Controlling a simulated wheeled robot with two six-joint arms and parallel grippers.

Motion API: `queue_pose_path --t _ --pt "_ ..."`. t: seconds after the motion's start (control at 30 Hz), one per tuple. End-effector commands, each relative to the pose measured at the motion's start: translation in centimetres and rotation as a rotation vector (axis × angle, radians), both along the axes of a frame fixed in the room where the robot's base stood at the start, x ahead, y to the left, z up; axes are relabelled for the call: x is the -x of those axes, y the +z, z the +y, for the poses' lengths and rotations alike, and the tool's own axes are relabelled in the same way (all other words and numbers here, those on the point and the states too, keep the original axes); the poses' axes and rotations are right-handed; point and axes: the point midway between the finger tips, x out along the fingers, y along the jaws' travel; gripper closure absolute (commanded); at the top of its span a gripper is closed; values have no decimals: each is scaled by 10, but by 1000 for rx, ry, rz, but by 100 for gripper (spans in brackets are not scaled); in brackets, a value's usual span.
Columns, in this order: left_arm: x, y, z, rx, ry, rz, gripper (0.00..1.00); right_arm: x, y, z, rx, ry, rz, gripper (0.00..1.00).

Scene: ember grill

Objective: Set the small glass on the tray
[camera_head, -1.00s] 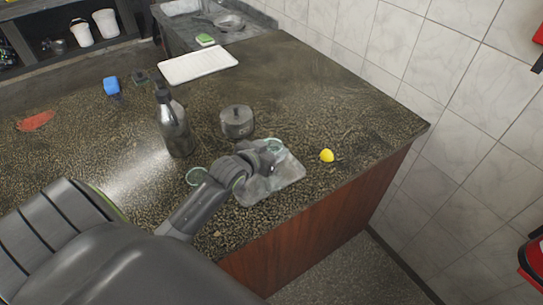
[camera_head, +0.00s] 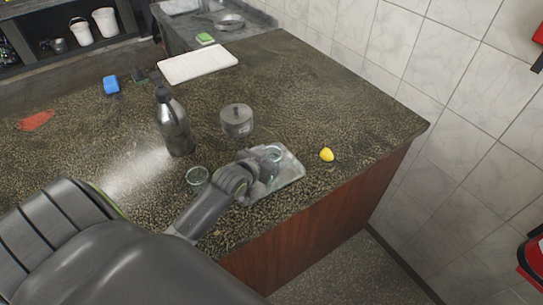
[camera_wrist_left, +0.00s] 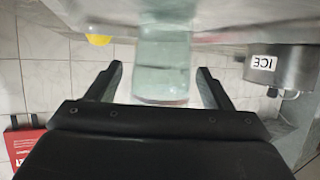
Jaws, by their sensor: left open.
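The small clear glass (camera_head: 273,152) is upright at the back part of the pale, see-through tray (camera_head: 291,174) and appears to rest on it. My left gripper (camera_head: 265,172) is beside the glass, over the tray. In the left wrist view, which is upside down, the glass (camera_wrist_left: 163,62) stands between the two spread fingers of my left gripper (camera_wrist_left: 158,82). A gap shows on each side, so the jaws are open and not clamped on it. My gripper hides part of the tray. My right gripper is not in view.
A yellow lemon (camera_head: 326,154) lies right of the tray. A grey ice bucket (camera_head: 237,121) and a dark bottle (camera_head: 174,126) stand behind and to the left. The counter's front edge is close to the tray. The counter's far right is clear.

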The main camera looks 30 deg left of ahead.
Motion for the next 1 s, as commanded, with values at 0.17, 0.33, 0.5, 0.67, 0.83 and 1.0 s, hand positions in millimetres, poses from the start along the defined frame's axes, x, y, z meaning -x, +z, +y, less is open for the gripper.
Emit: queue_pose_path --t 0.17,0.33,0.5,0.67,0.83,1.0 --pt "0 4 0 -1 0 -1 26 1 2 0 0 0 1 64" --pt "15 7 1 -2 -1 -1 26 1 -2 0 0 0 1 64" --pt "42 18 1 -3 0 0 26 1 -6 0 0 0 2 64" --pt "68 29 1 -3 -1 1 26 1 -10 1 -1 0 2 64" --pt "93 40 1 -3 -1 1 26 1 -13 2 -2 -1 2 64" --pt "107 46 1 -2 -1 1 26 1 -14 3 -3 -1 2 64"
